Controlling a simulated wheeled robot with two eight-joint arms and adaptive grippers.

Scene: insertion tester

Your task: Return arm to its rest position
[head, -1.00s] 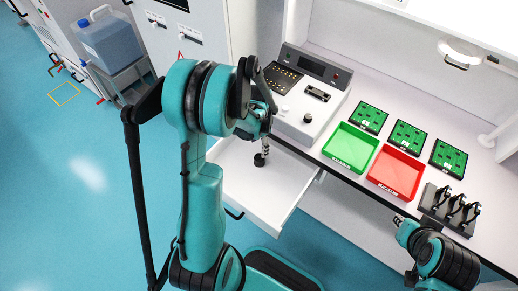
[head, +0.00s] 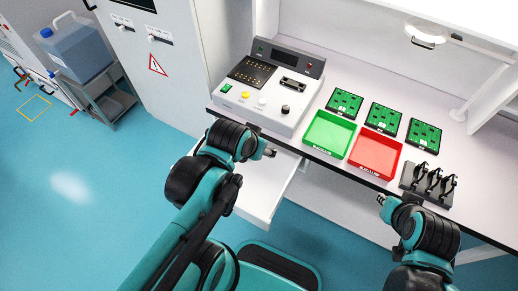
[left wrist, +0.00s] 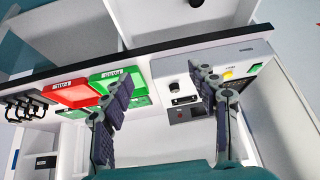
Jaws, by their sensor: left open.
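My left arm comes in from the lower left in the head view. Its gripper (head: 268,152) is over the open drawer, in front of the tester. In the left wrist view the two fingers of my left gripper (left wrist: 160,105) are spread wide with nothing between them. My right gripper (head: 382,199) is at the bench's front edge, below the red tray; its fingers are too small to tell open from shut. The insertion tester (head: 268,107) stands at the bench's left end and also shows in the left wrist view (left wrist: 172,70).
An open white drawer (head: 262,195) juts out below the bench. A green tray (head: 328,134), a red tray (head: 375,154), several green boards (head: 383,117) and a black rack (head: 427,184) stand on the bench. A blue container (head: 75,48) sits on a cart at left.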

